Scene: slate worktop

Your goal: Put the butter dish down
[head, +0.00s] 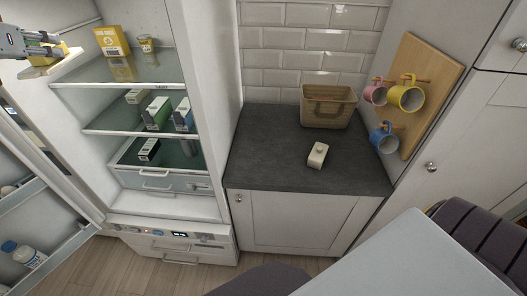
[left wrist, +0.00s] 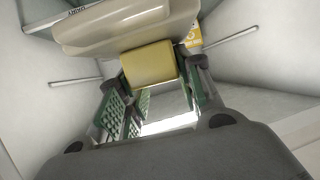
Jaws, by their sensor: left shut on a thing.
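My left gripper (head: 50,50) is at the upper left of the head view, in front of the open fridge's upper part. It is shut on the butter dish (head: 42,71), a cream base carrying a yellow block of butter (head: 63,53). In the left wrist view the cream dish (left wrist: 115,32) and the yellow butter (left wrist: 149,65) show at the fingers (left wrist: 155,95); the exact contact is hard to make out. My right gripper is not in view.
The fridge's top shelf (head: 120,72) holds a yellow carton (head: 111,42) and a small jar (head: 147,45), with free room in front. Lower shelves hold several packages. A wicker basket (head: 327,110) and hanging mugs (head: 405,98) are at the worktop's back and right.

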